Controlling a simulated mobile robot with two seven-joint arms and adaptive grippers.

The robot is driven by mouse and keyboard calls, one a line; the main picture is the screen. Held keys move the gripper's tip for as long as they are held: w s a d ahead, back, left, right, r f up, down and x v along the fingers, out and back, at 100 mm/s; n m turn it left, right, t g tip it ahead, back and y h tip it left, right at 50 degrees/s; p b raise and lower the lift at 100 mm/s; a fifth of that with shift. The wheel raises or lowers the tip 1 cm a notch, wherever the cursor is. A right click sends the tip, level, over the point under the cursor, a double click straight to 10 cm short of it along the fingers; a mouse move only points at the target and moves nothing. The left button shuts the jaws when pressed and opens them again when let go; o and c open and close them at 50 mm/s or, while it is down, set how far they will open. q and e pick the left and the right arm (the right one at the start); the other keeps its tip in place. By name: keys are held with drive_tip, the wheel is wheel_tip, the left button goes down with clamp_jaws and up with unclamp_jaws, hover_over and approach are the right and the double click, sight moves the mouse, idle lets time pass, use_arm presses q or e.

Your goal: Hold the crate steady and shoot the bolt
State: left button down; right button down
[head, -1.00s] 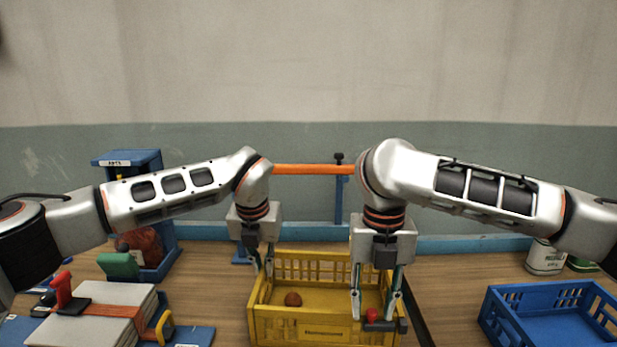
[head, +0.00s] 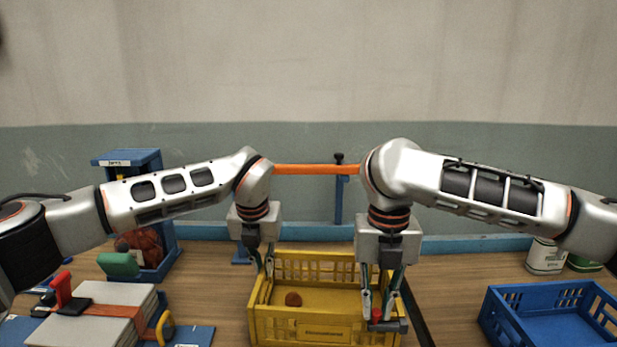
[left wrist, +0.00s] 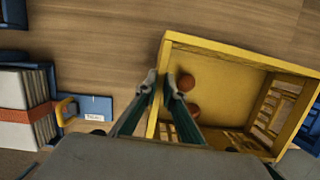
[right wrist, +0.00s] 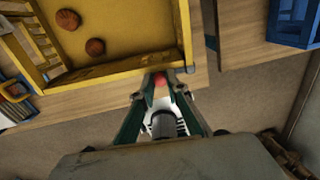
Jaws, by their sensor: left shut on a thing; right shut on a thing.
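The yellow crate (head: 322,331) stands on the wooden bench in the middle of the head view. My left gripper (head: 264,292) is shut on the crate's left wall; the left wrist view shows its fingers (left wrist: 161,86) on either side of the rim. At the crate's front right corner is a dark bolt (head: 398,326) with a red knob (head: 376,314). My right gripper (head: 382,312) is shut on this knob, which also shows between its fingers in the right wrist view (right wrist: 160,80). The fingers partly hide the bolt, so how far it is shot is unclear.
Brown balls (right wrist: 95,46) lie inside the crate. A blue crate (head: 560,320) stands to the right, with a white tin (head: 545,257) behind it. Bound white sheets (head: 95,318) and a blue rack (head: 160,220) are at left. An orange bar (head: 312,169) crosses behind.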

drive_tip(key=shift+d, duration=1)
use_arm(q)
drive_tip(key=shift+w+a, duration=0.1)
drive_tip(key=shift+a, duration=0.05)
use_arm(e)
drive_tip(key=shift+d, duration=0.25)
drive_tip(key=c, duration=2)
unclamp_jaws()
drive_tip(key=shift+r, duration=0.1)
drive_tip(key=shift+s+r, duration=0.1)
drive_tip(key=shift+r, duration=3.8)
use_arm(q)
drive_tip(key=c, duration=2.1)
unclamp_jaws()
